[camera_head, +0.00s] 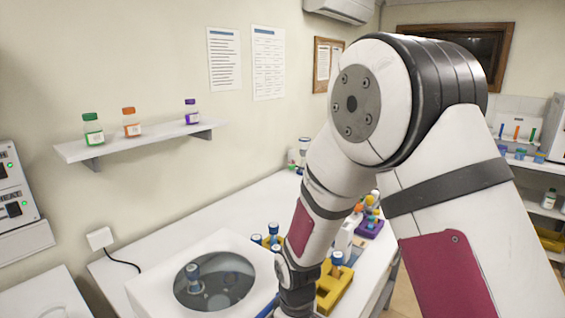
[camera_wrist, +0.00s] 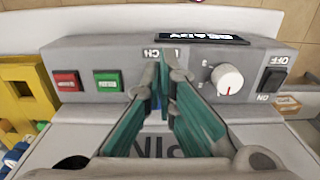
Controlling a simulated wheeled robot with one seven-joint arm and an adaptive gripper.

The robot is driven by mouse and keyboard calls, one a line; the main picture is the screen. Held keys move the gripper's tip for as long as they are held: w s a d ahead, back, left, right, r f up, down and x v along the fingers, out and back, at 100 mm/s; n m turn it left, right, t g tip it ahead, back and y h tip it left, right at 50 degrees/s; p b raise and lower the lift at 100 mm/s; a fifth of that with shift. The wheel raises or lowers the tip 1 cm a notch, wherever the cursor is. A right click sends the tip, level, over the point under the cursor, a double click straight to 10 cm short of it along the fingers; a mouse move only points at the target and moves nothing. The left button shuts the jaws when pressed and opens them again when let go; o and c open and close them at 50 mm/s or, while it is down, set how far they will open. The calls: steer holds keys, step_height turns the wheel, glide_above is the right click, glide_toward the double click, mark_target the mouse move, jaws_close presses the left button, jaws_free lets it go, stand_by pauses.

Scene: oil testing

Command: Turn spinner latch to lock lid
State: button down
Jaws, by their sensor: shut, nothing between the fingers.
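The spinner (camera_head: 150,292) is a white box at the bottom of the head view, with a round dark window in its lid (camera_head: 238,288). The wrist view shows its grey front panel (camera_wrist: 140,52) close up. My gripper (camera_wrist: 166,62) has teal fingers that run up to this panel and come together at a label of which only an L-like mark and "CH" show. The gripper is shut, with nothing seen held. The latch itself is not clearly visible behind the fingers. In the head view my arm's end runs off the bottom edge, so the fingers are out of sight there.
The panel also carries a red button (camera_wrist: 66,81), a green button (camera_wrist: 108,82), a white knob (camera_wrist: 227,79) and a black on/off switch (camera_wrist: 273,78), close beside the fingers. A yellow rack (camera_head: 333,290) stands right of the spinner. The table's far left part (camera_head: 190,230) is clear.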

steer(key=shift+w+a, duration=0.3)
steer(key=shift+a, duration=0.1)
stand_by(0.6)
steer(key=shift+s+a+p, duration=0.15)
steer(key=shift+a+p, duration=0.1)
steer(key=shift+p, duration=0.05)
stand_by(0.7)
steer(key=shift+s+d, duration=0.1)
steer(key=shift+s+d, duration=0.15)
steer(key=shift+r+p, duration=0.2)
steer(key=shift+p, duration=0.1)
steer(key=r, duration=0.2)
steer(key=r+p, duration=0.1)
steer(key=r, duration=0.2)
steer(key=shift+d+r+p, duration=0.25)
steer(key=shift+r+p, duration=0.1)
